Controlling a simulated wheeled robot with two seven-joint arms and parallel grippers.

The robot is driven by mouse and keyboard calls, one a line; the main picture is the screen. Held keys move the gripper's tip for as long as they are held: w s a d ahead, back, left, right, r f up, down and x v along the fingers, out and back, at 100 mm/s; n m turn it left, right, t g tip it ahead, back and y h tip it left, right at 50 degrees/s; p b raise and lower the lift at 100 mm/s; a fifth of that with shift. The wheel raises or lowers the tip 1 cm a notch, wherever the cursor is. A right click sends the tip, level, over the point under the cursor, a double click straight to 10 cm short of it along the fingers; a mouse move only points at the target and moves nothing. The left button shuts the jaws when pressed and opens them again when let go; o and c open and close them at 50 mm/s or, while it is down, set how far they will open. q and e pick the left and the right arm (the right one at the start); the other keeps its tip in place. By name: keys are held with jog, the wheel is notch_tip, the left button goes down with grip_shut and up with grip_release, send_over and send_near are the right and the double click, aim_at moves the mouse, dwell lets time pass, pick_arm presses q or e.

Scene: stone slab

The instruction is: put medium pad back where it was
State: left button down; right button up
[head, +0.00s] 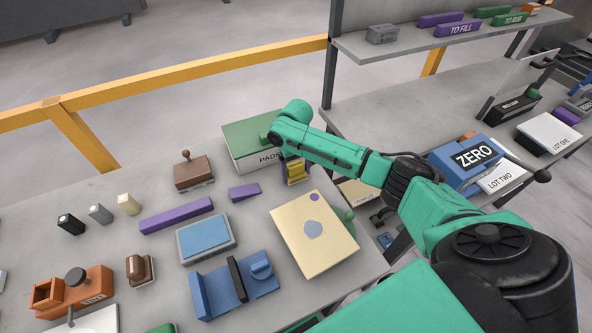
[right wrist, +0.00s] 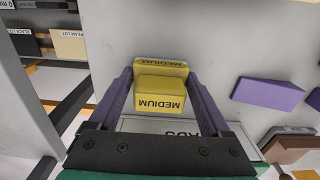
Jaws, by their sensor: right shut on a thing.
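The medium pad (right wrist: 160,103) is a yellow block lettered MEDIUM, upside down in the right wrist view. It also shows in the head view (head: 296,172), just right of the green-topped box marked PADS (head: 245,134). My right gripper (right wrist: 160,82) has its two purple fingers on either side of the pad and is shut on it. In the head view my right gripper (head: 294,162) points down, and my arm hides part of the box's right end. The box's pale lettered face (right wrist: 180,127) shows behind my gripper's bar. My left gripper is in neither view.
A purple wedge (head: 244,192) and a brown stamp block (head: 193,172) lie left of the pad. A cream board (head: 290,250) lies in front, near the slab's right edge. A blue holder (head: 225,289) stands nearer. A shelf (head: 400,52) rises at the right.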

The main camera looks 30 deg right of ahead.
aim_at(296, 166)
jog(key=o, duration=1.1)
jog(key=shift+f, duration=0.1)
notch_tip(296, 166, up, 12)
jog(key=shift+r+b, duration=0.2)
jog(key=shift+b, duration=0.5)
